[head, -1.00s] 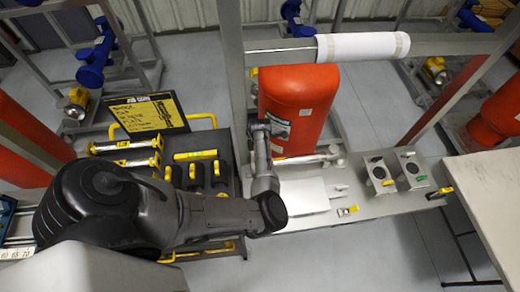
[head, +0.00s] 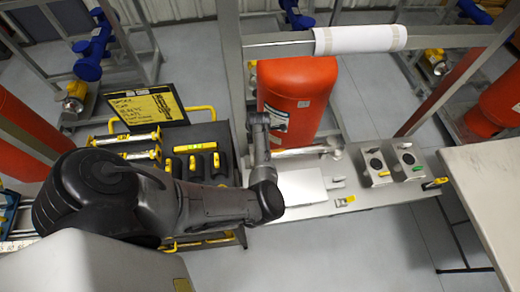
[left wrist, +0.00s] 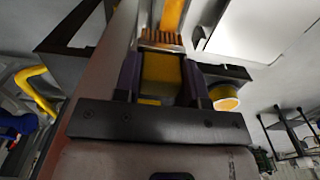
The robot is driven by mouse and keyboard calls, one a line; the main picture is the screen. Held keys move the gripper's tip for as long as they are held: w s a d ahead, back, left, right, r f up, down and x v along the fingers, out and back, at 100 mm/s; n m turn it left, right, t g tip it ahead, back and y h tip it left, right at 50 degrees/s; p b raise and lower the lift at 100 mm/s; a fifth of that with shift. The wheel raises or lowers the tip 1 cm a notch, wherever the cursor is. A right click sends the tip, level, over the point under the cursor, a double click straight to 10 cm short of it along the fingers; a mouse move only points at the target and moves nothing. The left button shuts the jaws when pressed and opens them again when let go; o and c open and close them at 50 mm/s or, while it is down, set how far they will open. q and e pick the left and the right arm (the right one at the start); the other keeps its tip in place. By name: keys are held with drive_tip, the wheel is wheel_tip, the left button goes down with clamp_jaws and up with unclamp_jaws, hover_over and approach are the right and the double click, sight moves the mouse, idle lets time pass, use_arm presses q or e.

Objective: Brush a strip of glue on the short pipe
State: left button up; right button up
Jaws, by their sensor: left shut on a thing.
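In the left wrist view my left gripper (left wrist: 162,85) is shut on a yellow block-like handle (left wrist: 162,68). A ribbed brown band (left wrist: 162,39), which looks like a brush head, shows just beyond it. An orange strip lies beyond that; I cannot tell what it belongs to. In the head view my left arm reaches over the dark cart to the near side of a red tank; its fingertips cannot be made out there. A pale pipe (head: 305,151) with a round end lies on the bench at the tank's foot, right of my wrist. I cannot tell whether it is the short pipe.
The red tank (head: 298,95) stands close behind my wrist. A white plate (head: 302,187) and two small grey boxes (head: 376,167) (head: 407,160) sit on the bench. A white paper roll (head: 360,39) hangs on the frame bar. A yellow round piece (left wrist: 225,97) sits beside the right finger.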

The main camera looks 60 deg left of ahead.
use_arm(q)
drive_tip(key=shift+w+a+f, duration=0.1)
drive_tip(key=shift+w+a, duration=0.1)
drive_tip(key=shift+a, duration=0.5)
drive_tip(key=shift+r+p, duration=0.45)
drive_tip(key=shift+r, duration=0.15)
wheel_tip(320, 180, up, 5)
drive_tip(key=p, duration=0.5)
drive_tip(key=shift+r, duration=0.1)
wheel_tip(320, 180, up, 3)
drive_tip(key=p, duration=0.3)
